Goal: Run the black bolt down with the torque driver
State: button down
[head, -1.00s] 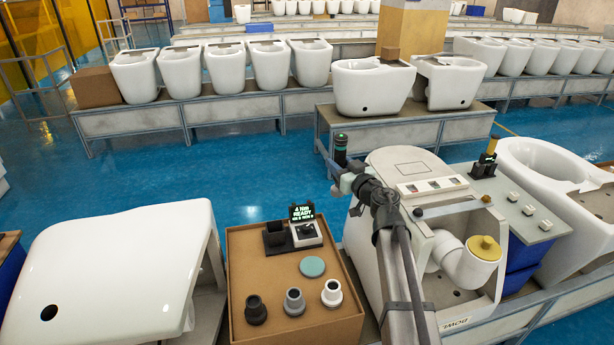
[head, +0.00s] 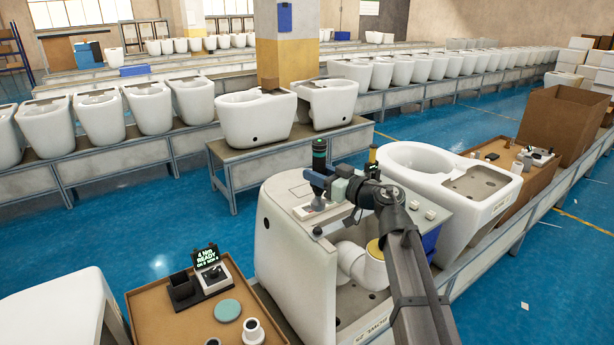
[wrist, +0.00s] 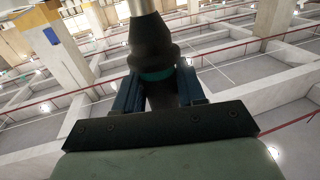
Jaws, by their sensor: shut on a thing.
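My gripper (head: 336,186) is shut on the torque driver (head: 319,156), a dark cylinder with teal bands. It holds the driver roughly upright over the back ledge of the middle white toilet (head: 275,235). In the wrist view my blue fingers (wrist: 160,90) clasp the driver's black body (wrist: 152,45) from both sides; a teal ring and a pale shaft show. Pale blocks sit on the ledge around and below the driver; I cannot tell whether its lower end touches anything. I cannot make out the black bolt.
A brown tray (head: 165,318) at lower left holds a dock with a lit display (head: 209,262) reading "4 Nm READY", a teal disc (head: 227,310) and sockets. Another toilet (head: 440,170) is close at right.

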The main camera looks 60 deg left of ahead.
aim_at(324, 204)
jog(key=shift+f, duration=0.1)
dwell(0.3)
jog(key=shift+f, duration=2.9)
jog(key=shift+f, duration=1.35)
dwell(0.9)
jog(key=shift+r, duration=0.15)
dwell(1.5)
jog(key=shift+r, duration=2.45)
